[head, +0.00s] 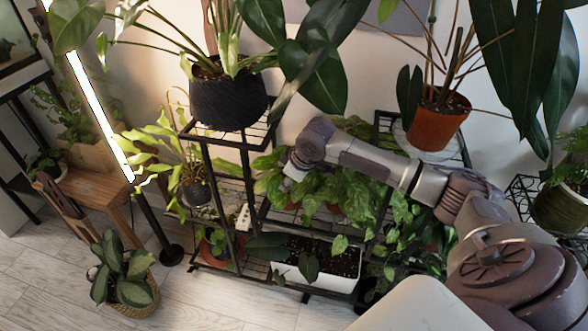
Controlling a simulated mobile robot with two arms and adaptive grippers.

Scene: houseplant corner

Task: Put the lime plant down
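The green leafy plant that best fits the lime plant (350,195) is on the middle level of the black metal stand (238,205). Its leaves spread under my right forearm, and only small parts of pots show beneath them. I cannot tell for sure which of the green plants is the lime one. My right arm comes in from the right and reaches over the leaves. My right gripper (294,171) points down at the left side of this foliage; its fingertips are hidden in the leaves, so its grip does not show. My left gripper is out of view.
A black pot (228,100) and a terracotta pot (438,122) stand on the upper shelves. A white planter (318,277) is low on the stand. A basket plant (125,275) and a lit tube lamp (98,115) are at left. The front floor is clear.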

